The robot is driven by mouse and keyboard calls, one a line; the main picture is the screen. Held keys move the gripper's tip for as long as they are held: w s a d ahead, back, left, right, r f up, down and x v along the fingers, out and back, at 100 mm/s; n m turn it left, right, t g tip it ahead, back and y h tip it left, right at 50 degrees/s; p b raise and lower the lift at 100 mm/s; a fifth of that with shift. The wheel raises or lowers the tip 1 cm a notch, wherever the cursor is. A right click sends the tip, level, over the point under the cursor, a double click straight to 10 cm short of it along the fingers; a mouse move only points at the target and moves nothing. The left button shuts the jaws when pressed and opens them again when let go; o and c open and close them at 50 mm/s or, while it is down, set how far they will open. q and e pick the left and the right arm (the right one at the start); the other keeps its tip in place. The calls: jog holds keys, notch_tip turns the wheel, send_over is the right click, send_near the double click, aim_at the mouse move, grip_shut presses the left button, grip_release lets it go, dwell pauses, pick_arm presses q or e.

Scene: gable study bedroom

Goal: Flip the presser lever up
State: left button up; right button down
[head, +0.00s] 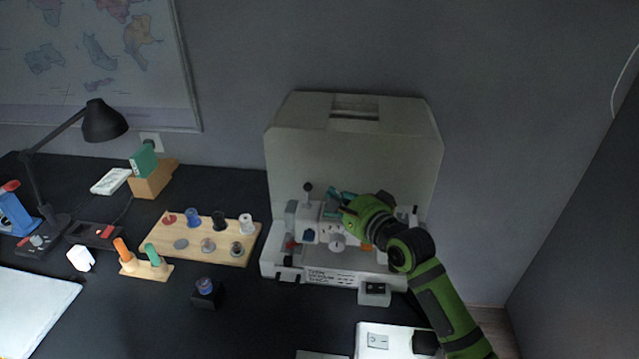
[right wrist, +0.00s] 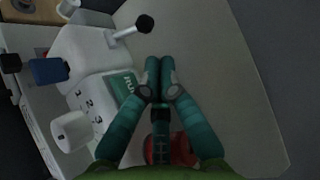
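A white sewing-machine-like unit stands in an open grey case (head: 350,135) on the dark desk. A short lever with a black ball knob (head: 308,187) stands up at the unit's left part. In the right wrist view a metal lever with a black knob (right wrist: 145,23) sticks out beyond my fingertips. I cannot tell for certain that it is the presser lever. My right gripper (head: 335,198) is over the unit, right of the knob. Its teal fingers (right wrist: 159,78) are together, with nothing seen between them and apart from the knob. My left gripper is out of view.
Left of the case is a wooden board (head: 215,250) with spools. A white box (head: 380,340) lies in front.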

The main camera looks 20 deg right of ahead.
aim_at(307, 193)
jog(key=x, duration=0.5)
jog(key=shift+w+a, duration=0.1)
jog(key=shift+w, duration=0.15)
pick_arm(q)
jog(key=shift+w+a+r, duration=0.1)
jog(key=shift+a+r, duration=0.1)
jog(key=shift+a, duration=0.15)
pick_arm(e)
jog(key=shift+w+a+f, duration=0.1)
jog(key=shift+w+a, duration=0.1)
jog(key=shift+w, duration=0.35)
